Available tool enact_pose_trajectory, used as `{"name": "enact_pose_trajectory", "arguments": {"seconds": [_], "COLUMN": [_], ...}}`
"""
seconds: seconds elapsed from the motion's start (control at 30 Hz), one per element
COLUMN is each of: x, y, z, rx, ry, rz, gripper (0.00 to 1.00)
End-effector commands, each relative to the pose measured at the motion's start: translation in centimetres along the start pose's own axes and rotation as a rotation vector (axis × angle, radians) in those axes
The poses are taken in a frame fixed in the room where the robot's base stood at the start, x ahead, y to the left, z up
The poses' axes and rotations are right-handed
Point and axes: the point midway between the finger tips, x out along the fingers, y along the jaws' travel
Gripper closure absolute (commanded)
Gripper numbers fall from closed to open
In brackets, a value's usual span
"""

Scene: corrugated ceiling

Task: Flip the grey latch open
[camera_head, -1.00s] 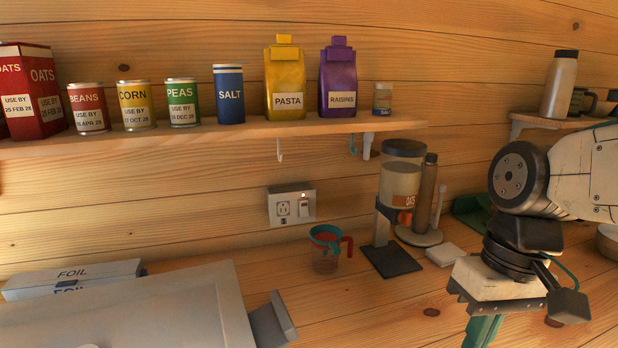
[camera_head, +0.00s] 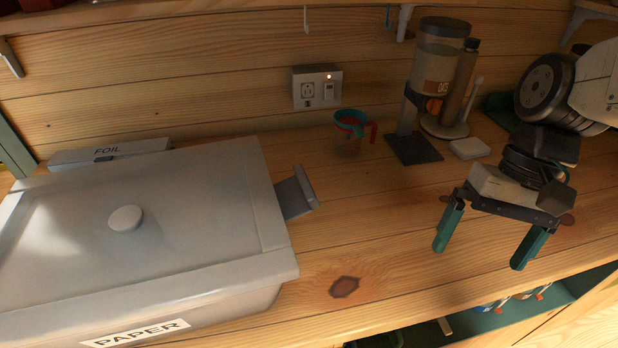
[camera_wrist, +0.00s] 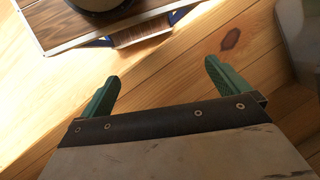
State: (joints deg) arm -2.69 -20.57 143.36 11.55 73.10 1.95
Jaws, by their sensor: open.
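A grey latch-like tab (camera_head: 296,193) with a raised end sticks out from the right side of a large grey lidded bin (camera_head: 190,215) labelled PAPER. The lid is on and has a round knob (camera_head: 125,218). My gripper (camera_head: 478,256) is over the wooden counter, well to the right of the tab, with its two green fingers spread and nothing between them. The wrist view shows the open fingers (camera_wrist: 161,72) above bare wood. The tab cannot be made out in that view.
A measuring cup (camera_head: 350,135), an oats dispenser (camera_head: 438,70) on a dark base and a white block (camera_head: 469,148) stand behind. A foil box (camera_head: 108,153) lies behind the bin. Bare counter lies between bin and gripper. A teal shelf (camera_head: 465,322) is below its front edge.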

Motion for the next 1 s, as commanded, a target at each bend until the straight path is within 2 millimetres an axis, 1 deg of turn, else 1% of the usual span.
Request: {"name": "enact_pose_trajectory", "arguments": {"seconds": [0.03,0.2,0.37,0.5,0.63,0.73,0.8,0.87,0.9,1.0], "x": [0.8,2.8,4.1,4.5,4.0,2.4,1.0,0.4,0.2,0.4], "y": [-1.0,-5.3,-9.7,-13.6,-16.6,-18.1,-18.8,-19.2,-19.4,-20.1], "z": [-0.6,-2.2,-4.3,-7.0,-9.9,-11.6,-12.2,-12.4,-12.3,-11.8], "rx": [0.033,0.18,0.358,0.532,0.68,0.75,0.772,0.788,0.798,0.805], "ry": [-0.071,-0.303,-0.535,-0.737,-0.901,-0.98,-1.01,-1.035,-1.052,-1.061], "rz": [-0.041,-0.205,-0.369,-0.523,-0.666,-0.765,-0.813,-0.836,-0.839,-0.829], "gripper": [0.0,0.0,0.0,0.0,0.0,0.0,0.0,0.0,0.0,0.0]}}
